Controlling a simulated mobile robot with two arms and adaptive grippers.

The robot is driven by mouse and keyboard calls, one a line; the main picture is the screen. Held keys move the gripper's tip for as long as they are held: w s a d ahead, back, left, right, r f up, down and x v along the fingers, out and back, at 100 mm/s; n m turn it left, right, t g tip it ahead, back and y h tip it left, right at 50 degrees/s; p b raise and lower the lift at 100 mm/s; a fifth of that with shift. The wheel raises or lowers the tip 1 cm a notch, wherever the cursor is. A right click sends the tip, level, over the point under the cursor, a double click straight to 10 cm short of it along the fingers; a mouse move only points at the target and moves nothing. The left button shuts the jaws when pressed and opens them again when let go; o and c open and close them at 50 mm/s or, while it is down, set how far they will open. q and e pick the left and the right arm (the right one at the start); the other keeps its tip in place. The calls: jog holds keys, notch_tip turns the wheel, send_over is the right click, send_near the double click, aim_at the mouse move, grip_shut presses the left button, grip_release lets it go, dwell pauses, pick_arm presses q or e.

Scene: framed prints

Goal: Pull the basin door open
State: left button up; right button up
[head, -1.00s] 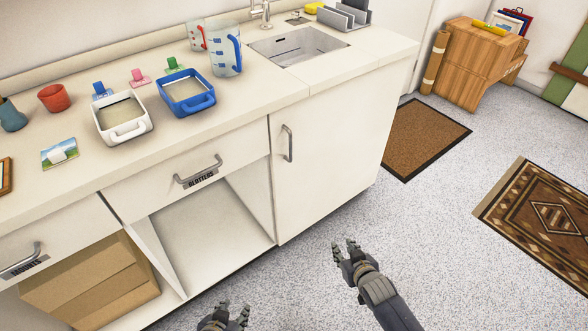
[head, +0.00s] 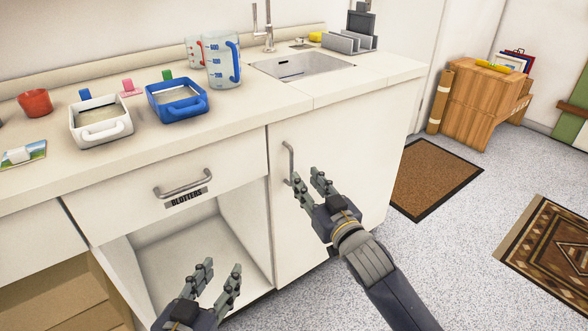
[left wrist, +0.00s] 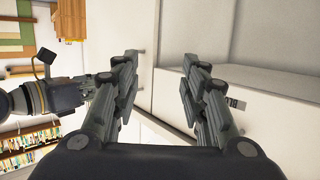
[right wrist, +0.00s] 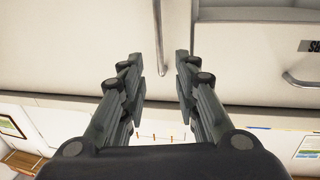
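The basin door (head: 340,155) is a plain white cabinet door below the sink (head: 302,66). It is shut flush with the cabinet front. Its upright metal bar handle (head: 288,160) is near the door's left edge. My right gripper (head: 309,174) is open and empty in front of the door, with its fingertips close to the handle's lower end. In the right wrist view the handle (right wrist: 158,30) lies between the two open fingers; contact cannot be told. My left gripper (head: 222,268) is open and empty, lower left, in front of the open cabinet space.
A drawer labelled BLOTTERS (head: 130,195) is left of the door, above an open compartment (head: 205,245). The counter holds a blue tray (head: 178,112), a white tray (head: 100,135) and a measuring jug (head: 222,75).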

aim_at(292, 163)
jog(key=b+x, duration=0.1)
jog(key=x, duration=0.6)
jog(key=shift+w+f+b, duration=0.1)
jog(key=shift+b, duration=0.3)
pick_arm(q)
notch_tip(292, 163, up, 11)
jog(key=d+t+h, duration=0.1)
jog(key=t+h, duration=0.1)
jog(key=t, duration=0.4)
jog(key=shift+w+d+f, duration=0.15)
jog(key=shift+w+d, duration=0.1)
jog(key=shift+d, duration=0.1)
pick_arm(e)
jog(key=shift+w+a, duration=0.25)
jog(key=shift+w, duration=0.2)
grip_shut()
